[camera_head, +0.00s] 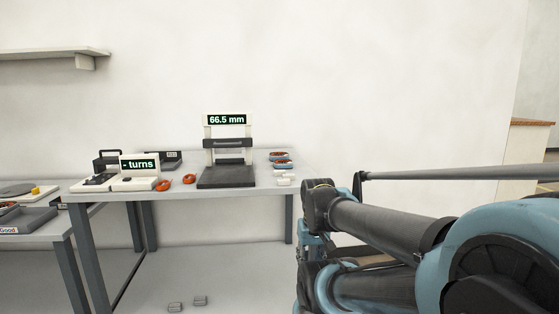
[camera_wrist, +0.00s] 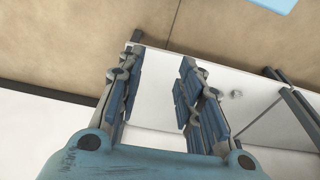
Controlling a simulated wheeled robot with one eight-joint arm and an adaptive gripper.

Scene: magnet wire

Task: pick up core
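I cannot tell for certain which piece is the core. In the head view, two small orange-red ring-like pieces lie on the table, one by the turns display (camera_head: 163,185) and one to its right (camera_head: 190,179). More orange-and-blue pieces (camera_head: 280,156) lie at the table's right end, with small white blocks (camera_head: 284,182) in front of them. In the wrist view my gripper (camera_wrist: 160,62) is open, with its fingers apart and nothing between them. It is away from all these pieces, and none of them shows clearly in the wrist view.
The table (camera_head: 130,196) carries a press-like gauge (camera_head: 227,175) reading 66.5 mm and a "- turns" counter (camera_head: 139,164). A lower table at left holds a grey tray (camera_head: 25,220) labelled Good. My arm fills the right side.

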